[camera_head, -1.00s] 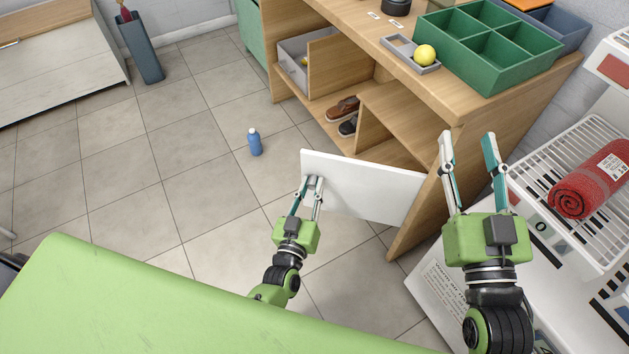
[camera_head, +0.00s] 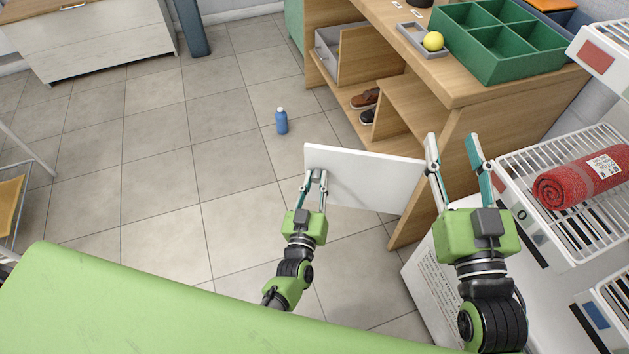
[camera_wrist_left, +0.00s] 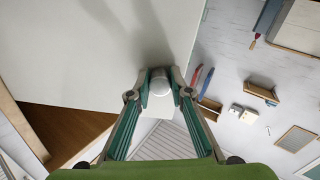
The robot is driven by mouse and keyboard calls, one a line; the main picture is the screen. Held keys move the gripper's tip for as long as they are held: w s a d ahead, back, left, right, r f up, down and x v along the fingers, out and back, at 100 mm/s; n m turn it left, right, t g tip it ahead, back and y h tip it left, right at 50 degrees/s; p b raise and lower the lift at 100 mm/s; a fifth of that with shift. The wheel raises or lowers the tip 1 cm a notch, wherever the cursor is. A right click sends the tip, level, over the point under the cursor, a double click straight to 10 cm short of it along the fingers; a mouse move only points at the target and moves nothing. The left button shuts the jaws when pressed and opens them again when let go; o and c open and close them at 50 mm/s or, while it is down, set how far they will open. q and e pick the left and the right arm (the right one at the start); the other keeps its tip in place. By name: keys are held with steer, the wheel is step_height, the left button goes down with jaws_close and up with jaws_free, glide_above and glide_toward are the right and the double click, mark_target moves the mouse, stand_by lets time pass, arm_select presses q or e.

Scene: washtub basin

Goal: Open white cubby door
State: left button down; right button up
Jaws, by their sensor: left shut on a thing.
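The white cubby door (camera_head: 365,180) stands swung out from the wooden cubby unit (camera_head: 430,135), and shoes show inside the cubby behind it. In the left wrist view the knob (camera_wrist_left: 160,84) sits between the fingertips, against the white door face (camera_wrist_left: 110,50). My right gripper (camera_head: 453,146) is open and empty, in front of the unit's right side panel.
A blue bottle (camera_head: 282,122) stands on the tiled floor beyond the door. A white wire rack with a red rolled towel (camera_head: 585,178) is close to my right gripper. A green divided box (camera_head: 495,42) and a yellow ball (camera_head: 433,41) are on the counter.

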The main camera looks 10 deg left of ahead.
arm_select(q)
steer(key=c, duration=1.8)
jaws_free()
steer(key=shift+s, duration=0.35)
steer(key=s, duration=1.1)
steer(key=shift+s+d, duration=0.15)
steer(key=shift+d, duration=0.1)
